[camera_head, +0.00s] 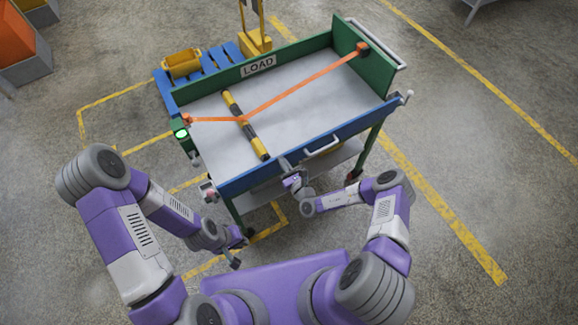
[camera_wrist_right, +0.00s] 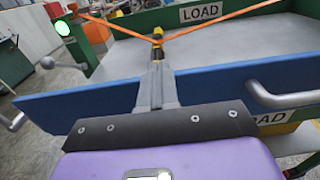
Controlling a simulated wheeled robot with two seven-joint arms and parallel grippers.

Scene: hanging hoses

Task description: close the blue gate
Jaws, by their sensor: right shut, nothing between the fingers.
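The blue gate (camera_head: 310,148) is a long panel along the near side of the green cart, with a pale handle (camera_head: 322,146) on its outer face. I cannot tell whether it is fully upright or flush at its ends. In the right wrist view the gate (camera_wrist_right: 225,83) crosses the picture, its handle (camera_wrist_right: 275,100) at the right. My right gripper (camera_head: 287,167) is shut and empty, at the gate's outer side, left of the handle. Its fingers (camera_wrist_right: 157,70) overlap the top edge in view; contact is unclear.
An orange strap (camera_head: 300,85) spans the grey cart bed (camera_head: 320,95), bending at a black-and-yellow bar (camera_head: 232,105). A crank-like knob (camera_head: 408,96) sticks out at the gate's right end. A green-lit box (camera_head: 181,134) hangs at the left corner. Floor right of the cart is clear.

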